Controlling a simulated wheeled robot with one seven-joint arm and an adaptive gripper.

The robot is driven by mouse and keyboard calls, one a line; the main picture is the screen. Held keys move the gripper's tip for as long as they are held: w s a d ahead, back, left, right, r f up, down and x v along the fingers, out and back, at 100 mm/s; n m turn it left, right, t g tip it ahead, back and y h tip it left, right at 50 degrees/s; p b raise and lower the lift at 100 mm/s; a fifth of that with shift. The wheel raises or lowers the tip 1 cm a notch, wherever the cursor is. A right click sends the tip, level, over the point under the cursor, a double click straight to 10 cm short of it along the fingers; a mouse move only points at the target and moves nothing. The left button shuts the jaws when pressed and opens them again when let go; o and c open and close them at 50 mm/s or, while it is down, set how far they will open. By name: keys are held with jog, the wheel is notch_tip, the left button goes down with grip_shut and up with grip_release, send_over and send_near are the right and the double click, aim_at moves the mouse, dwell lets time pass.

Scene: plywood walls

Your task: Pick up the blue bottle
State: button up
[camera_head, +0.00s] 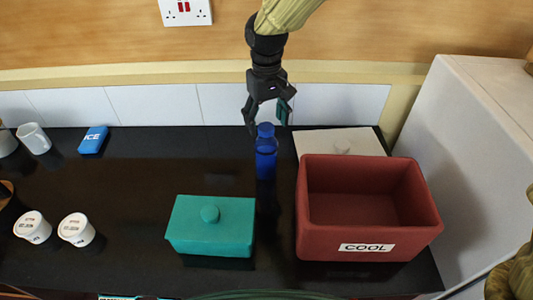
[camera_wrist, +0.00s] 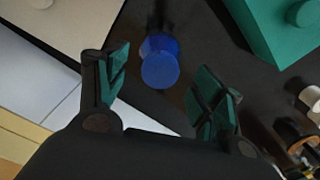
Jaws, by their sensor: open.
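The blue bottle (camera_head: 266,158) stands upright on the black counter, between the teal box and the red bin. My gripper (camera_head: 268,118) is above it, pointing down, with its fingers apart. In the wrist view the bottle's round blue cap (camera_wrist: 160,69) lies between and a little beyond the two green-padded fingertips of my gripper (camera_wrist: 165,80). Nothing is held. The bottle's lower body is mostly hidden under its cap in the wrist view.
A red bin (camera_head: 368,250) labelled COOL stands close on the right, with a pale lidded box (camera_head: 313,141) behind it. A teal lidded box (camera_head: 209,235) is at front left. White cups (camera_head: 76,230) and a blue packet (camera_head: 92,140) are farther left. The tiled wall is behind.

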aim_at(266, 127)
jog(key=shift+s+f, duration=0.2)
jog(key=shift+f, duration=0.15)
jog(key=f, duration=0.1)
jog(key=f+p, duration=0.1)
jog(key=f, duration=0.1)
jog(key=shift+w+a+f, duration=0.1)
jog(key=shift+w+f, duration=0.05)
jog(key=shift+w, duration=0.2)
jog(key=shift+s, duration=0.2)
jog(key=shift+w, duration=0.15)
jog(key=c, duration=0.4)
grip_shut()
